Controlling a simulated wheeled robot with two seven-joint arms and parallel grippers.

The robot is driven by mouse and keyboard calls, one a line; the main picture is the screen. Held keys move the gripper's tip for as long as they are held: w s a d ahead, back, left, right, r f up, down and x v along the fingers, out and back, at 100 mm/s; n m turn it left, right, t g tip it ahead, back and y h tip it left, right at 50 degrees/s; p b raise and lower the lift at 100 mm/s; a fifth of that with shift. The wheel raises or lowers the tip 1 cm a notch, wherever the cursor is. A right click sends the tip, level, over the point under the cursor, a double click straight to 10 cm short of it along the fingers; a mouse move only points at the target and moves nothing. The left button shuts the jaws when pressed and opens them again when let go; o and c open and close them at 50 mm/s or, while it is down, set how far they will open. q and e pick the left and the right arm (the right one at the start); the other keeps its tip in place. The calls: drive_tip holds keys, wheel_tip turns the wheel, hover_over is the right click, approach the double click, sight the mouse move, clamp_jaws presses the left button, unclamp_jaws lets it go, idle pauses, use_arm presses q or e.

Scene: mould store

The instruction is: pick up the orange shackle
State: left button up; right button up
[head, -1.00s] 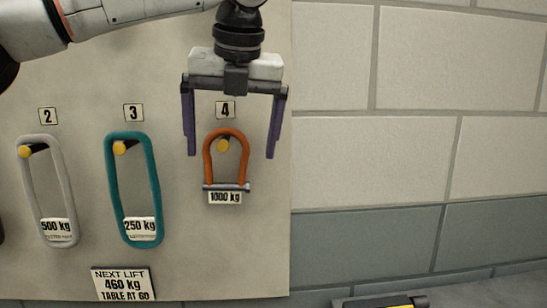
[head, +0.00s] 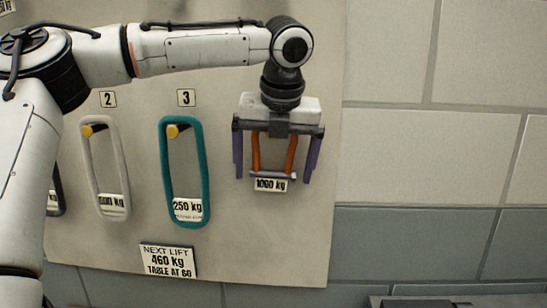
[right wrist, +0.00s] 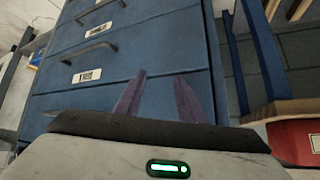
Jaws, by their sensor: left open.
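The orange shackle (head: 256,154) hangs on the pale board in the head view, at the right end of the row. Its two legs and grey cross pin show, with a 1000 kg tag (head: 270,185) below. Its top bow and peg are hidden behind my left gripper. My left gripper (head: 273,180) is open, pointing down, with one purple finger on each side of the shackle and visible gaps to its legs. I cannot tell its depth from the board. My right gripper (right wrist: 161,75) is open and empty in the right wrist view, in front of blue drawers.
A teal 250 kg sling (head: 163,185) and a grey 500 kg sling (head: 88,175) hang left of the shackle. A sign (head: 168,261) below reads NEXT LIFT 460 kg. Blue drawers (right wrist: 165,40) with handles and a red box (right wrist: 295,140) show in the right wrist view.

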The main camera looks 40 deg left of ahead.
sight(274, 169)
use_arm(q)
drive_tip(key=c, duration=1.4)
drive_tip(key=shift+c, duration=0.2)
drive_tip(key=shift+r, duration=0.1)
drive_tip(key=shift+r, duration=0.4)
drive_tip(key=v, duration=0.2)
drive_tip(key=shift+d+r, duration=0.15)
drive_tip(key=shift+r, duration=0.25)
drive_tip(key=s+d+b, duration=0.2)
drive_tip(key=s+d, duration=0.8)
drive_tip(key=d, duration=0.4)
